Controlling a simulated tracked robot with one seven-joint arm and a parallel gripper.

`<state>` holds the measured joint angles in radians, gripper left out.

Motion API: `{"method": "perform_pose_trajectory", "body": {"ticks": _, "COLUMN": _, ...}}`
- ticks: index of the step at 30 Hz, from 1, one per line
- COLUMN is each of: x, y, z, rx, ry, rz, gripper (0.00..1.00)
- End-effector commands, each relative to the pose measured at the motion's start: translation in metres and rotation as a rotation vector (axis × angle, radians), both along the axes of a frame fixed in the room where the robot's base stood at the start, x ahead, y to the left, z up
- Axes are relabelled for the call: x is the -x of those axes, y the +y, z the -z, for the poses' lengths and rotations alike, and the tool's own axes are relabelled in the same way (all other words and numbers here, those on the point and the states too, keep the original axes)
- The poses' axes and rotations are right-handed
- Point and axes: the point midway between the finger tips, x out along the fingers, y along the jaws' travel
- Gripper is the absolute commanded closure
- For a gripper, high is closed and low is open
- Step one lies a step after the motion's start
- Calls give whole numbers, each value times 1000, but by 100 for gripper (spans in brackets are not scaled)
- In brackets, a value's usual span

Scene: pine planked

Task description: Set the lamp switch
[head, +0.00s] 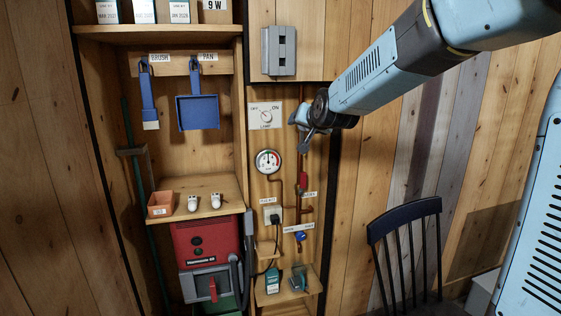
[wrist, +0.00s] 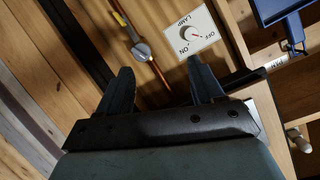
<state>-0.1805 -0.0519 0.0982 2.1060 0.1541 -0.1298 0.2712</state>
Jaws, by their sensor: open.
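The lamp switch is a white plate (head: 265,116) with a round dial, marked OFF at left, ON at right and LAMP below. It also shows at the top of the wrist view (wrist: 190,34), turned round, where the dial's red mark appears to point toward OFF. My gripper (head: 303,142) is right of the plate in the head view, apart from it. In the wrist view its two dark fingers (wrist: 163,82) are spread with nothing between them, and the plate lies beyond the right finger. How far the fingertips are from the wall is hard to tell.
A copper pipe with a grey fitting (wrist: 142,51) runs close by the switch. A gauge (head: 268,162) is below it and a grey box (head: 278,51) above. A blue dustpan (head: 198,112) hangs to the left. A dark chair (head: 404,222) stands at lower right.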

Motion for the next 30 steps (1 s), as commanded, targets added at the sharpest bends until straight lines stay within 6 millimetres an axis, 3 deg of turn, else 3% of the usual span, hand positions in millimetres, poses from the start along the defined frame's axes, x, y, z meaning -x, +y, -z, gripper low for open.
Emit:
{"method": "perform_pose_trajectory", "body": {"ticks": 8, "x": 97, "y": -62, "z": 5, "rx": 149, "ry": 172, "rz": -1, "gripper": 33}}
{"method": "perform_pose_trajectory", "body": {"ticks": 18, "x": 227, "y": -124, "z": 36, "rx": 299, "ry": 407, "rz": -8, "gripper": 33}}
{"method": "perform_pose_trajectory", "body": {"ticks": 24, "x": 304, "y": -151, "z": 60, "rx": 363, "ry": 545, "rz": -18, "gripper": 33}}
{"method": "perform_pose_trajectory", "body": {"ticks": 30, "x": 354, "y": -165, "z": 79, "rx": 396, "ry": 639, "rz": -29, "gripper": 33}}
